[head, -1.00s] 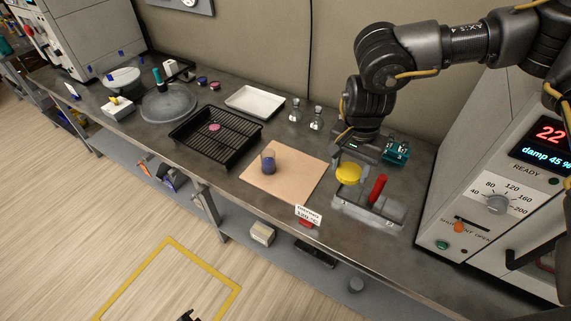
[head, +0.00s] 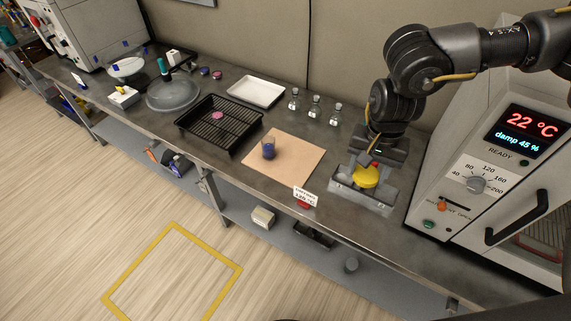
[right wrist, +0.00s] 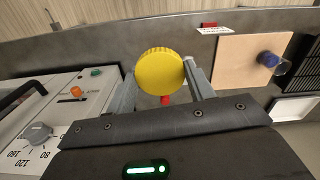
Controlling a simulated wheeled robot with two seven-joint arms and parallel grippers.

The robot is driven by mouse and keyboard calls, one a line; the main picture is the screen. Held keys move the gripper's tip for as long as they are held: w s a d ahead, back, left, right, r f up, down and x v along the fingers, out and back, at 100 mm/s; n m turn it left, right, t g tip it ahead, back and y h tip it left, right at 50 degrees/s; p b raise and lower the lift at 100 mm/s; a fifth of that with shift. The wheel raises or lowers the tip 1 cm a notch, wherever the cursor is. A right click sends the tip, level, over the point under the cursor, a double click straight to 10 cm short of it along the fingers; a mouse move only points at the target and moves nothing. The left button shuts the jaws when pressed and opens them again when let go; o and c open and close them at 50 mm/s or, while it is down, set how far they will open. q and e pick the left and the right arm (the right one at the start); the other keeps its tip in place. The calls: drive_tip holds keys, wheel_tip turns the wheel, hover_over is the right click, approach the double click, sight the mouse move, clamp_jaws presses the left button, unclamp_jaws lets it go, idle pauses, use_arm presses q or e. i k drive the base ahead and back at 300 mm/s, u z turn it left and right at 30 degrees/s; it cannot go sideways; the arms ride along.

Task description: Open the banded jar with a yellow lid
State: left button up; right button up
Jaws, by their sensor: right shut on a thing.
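The yellow lid (head: 366,177) is at the grey metal fixture (head: 347,183) on the bench, left of the oven. It shows as a ribbed yellow disc in the right wrist view (right wrist: 160,71). My right gripper (right wrist: 164,82) is shut on the lid, with one finger on each side of it. The jar body under the lid is hidden, so I cannot see its bands. A red handle (head: 373,163) shows partly behind the lid, and its red part shows below the disc in the right wrist view (right wrist: 166,99). My left gripper is not in view.
The oven (head: 481,165) stands close on the right. A tan mat (head: 296,163) with a small dark-blue vessel (head: 268,152) lies left of the fixture. A sign (head: 305,195) is at the front edge. A black rack (head: 232,118), white tray (head: 257,92) and small flasks (head: 314,108) are farther left.

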sight(269, 152)
drive_tip(key=k, duration=1.15)
drive_tip(key=u, duration=0.55)
drive_tip(key=i, duration=0.55)
drive_tip(key=u, duration=0.7)
drive_tip(key=i, duration=1.35)
drive_tip(key=z, duration=0.95)
drive_tip(key=i, duration=0.25)
drive_tip(key=z, duration=0.25)
